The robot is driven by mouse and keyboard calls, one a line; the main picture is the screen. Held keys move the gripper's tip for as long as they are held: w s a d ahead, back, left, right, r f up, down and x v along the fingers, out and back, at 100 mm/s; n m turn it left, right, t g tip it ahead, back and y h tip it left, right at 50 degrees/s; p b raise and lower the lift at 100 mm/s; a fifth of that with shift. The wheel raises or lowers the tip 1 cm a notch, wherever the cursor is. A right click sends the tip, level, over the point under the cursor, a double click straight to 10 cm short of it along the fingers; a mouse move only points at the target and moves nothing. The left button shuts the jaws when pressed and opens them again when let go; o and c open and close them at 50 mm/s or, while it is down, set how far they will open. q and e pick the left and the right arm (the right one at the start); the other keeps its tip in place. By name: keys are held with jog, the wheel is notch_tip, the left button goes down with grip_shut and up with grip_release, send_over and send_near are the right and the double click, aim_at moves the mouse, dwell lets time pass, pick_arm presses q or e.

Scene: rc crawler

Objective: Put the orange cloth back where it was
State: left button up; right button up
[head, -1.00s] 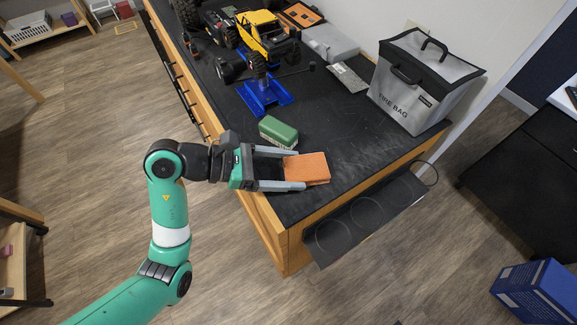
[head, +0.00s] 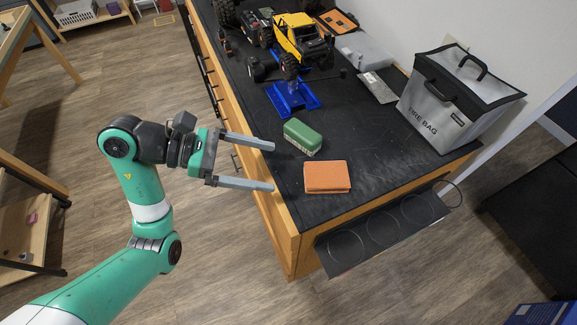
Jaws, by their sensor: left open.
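The orange cloth (head: 327,176) lies folded flat on the black bench top (head: 350,130), near its front left corner. My left gripper (head: 273,166) is open and empty. Its fingertips are at the bench's left edge, to the left of the cloth and apart from it. My right gripper is not in the head view.
A green block (head: 303,137) sits just behind the cloth. A blue stand (head: 293,98) with a yellow crawler (head: 300,38) is further back. A grey fire bag (head: 455,100) stands at the right. A black panel with rings (head: 385,225) hangs at the front edge.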

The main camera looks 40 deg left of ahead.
pick_arm(q)
jog(key=shift+v, duration=0.75)
